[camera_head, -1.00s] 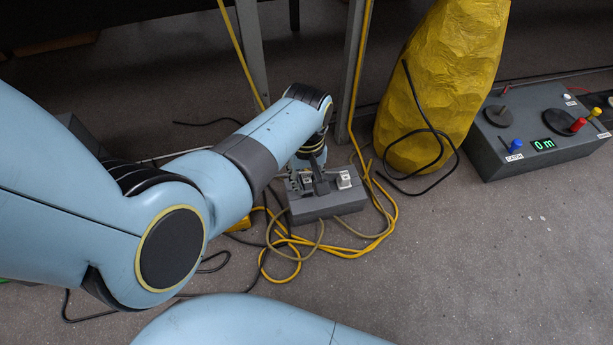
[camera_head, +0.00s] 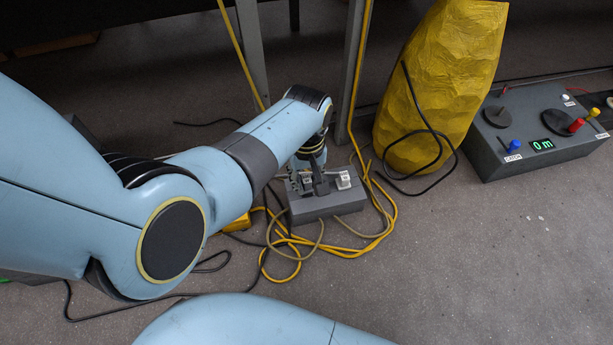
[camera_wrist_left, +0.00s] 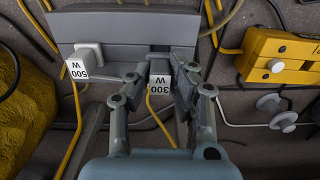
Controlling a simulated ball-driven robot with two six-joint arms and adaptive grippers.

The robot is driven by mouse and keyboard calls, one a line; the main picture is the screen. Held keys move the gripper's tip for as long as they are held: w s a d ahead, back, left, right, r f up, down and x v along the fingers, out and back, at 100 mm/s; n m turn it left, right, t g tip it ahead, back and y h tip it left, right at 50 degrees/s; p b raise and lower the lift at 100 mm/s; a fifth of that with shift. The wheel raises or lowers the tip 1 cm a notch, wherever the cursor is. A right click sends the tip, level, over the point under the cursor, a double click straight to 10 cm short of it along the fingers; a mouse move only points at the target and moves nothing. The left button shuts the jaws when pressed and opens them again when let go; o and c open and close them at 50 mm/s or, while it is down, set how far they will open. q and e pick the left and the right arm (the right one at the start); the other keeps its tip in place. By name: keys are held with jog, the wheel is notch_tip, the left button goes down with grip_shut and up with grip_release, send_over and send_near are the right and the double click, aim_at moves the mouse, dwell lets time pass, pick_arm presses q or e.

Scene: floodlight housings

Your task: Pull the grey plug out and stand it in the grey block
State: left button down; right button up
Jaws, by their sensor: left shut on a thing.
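My left gripper (camera_head: 318,181) reaches down over the grey block (camera_head: 328,208), which lies on the floor with a white plug (camera_head: 343,180) standing on its right part. In the left wrist view, the left gripper's (camera_wrist_left: 159,90) dark jointed fingers are shut on the grey plug (camera_wrist_left: 160,66), which bears a white "300 W" label. A yellow cord runs from this plug. The fingers hide its sides, and I cannot tell whether its foot sits in a socket. The white plug there (camera_wrist_left: 88,58), labelled "500 W", is beside it on the grey block (camera_wrist_left: 125,27). My right gripper is out of view.
Yellow and dark cables (camera_head: 345,252) loop around the block. A yellow box (camera_wrist_left: 282,56) lies close by. A lumpy yellow sack (camera_head: 440,85) and a grey control box (camera_head: 540,150) stand to the right. Metal legs (camera_head: 347,75) rise behind. The front right floor is clear.

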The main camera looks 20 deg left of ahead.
pick_arm(q)
jog(key=shift+f+b, duration=0.7)
jog(key=shift+f, duration=0.45)
dwell(0.4)
jog(key=c, duration=1.1)
grip_release()
